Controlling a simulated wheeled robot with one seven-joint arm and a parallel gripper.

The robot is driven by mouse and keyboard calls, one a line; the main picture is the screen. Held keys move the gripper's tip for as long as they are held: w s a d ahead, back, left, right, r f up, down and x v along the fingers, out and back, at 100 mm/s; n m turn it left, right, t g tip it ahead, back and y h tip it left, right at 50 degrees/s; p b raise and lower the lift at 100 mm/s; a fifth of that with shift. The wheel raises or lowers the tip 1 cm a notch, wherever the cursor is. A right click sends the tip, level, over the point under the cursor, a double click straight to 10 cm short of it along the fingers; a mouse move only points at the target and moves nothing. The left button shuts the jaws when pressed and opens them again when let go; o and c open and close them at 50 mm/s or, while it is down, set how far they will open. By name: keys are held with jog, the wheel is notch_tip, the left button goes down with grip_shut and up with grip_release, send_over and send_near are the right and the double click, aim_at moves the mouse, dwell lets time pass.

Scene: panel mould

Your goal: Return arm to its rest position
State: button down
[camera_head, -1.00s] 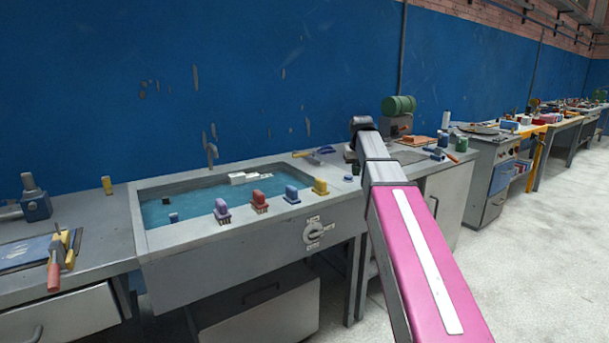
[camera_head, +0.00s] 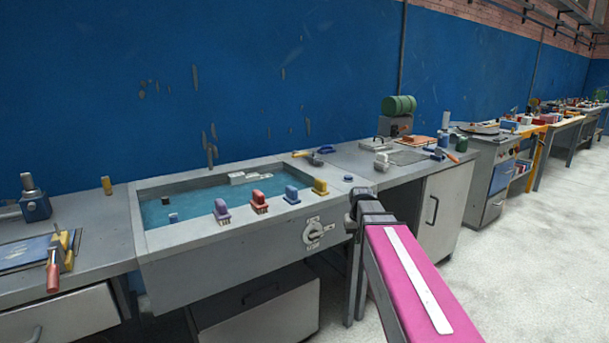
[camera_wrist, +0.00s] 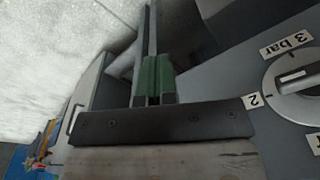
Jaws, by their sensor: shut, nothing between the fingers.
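My pink arm (camera_head: 405,280) reaches in from the lower right of the head view. Its dark end stands in front of the bench, right of the basin and the round dial (camera_head: 313,232). The fingers cannot be made out in the head view. In the wrist view my gripper (camera_wrist: 150,30) has its two long fingers together, with green on their inner sides and nothing held. The dial also shows close by at the right of the wrist view (camera_wrist: 297,78), with "2" and "3 bar" labels, apart from the fingers.
The water-filled basin (camera_head: 155,213) has blue, red and yellow blocks along its front rim, including a red one (camera_head: 259,202). A cabinet (camera_head: 447,205) stands right of my arm. The floor (camera_head: 540,250) at right is clear.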

jog(key=s+f+g, duration=0.1)
jog(key=s+f, duration=1.3)
jog(key=s, duration=0.1)
jog(key=shift+f, duration=0.35)
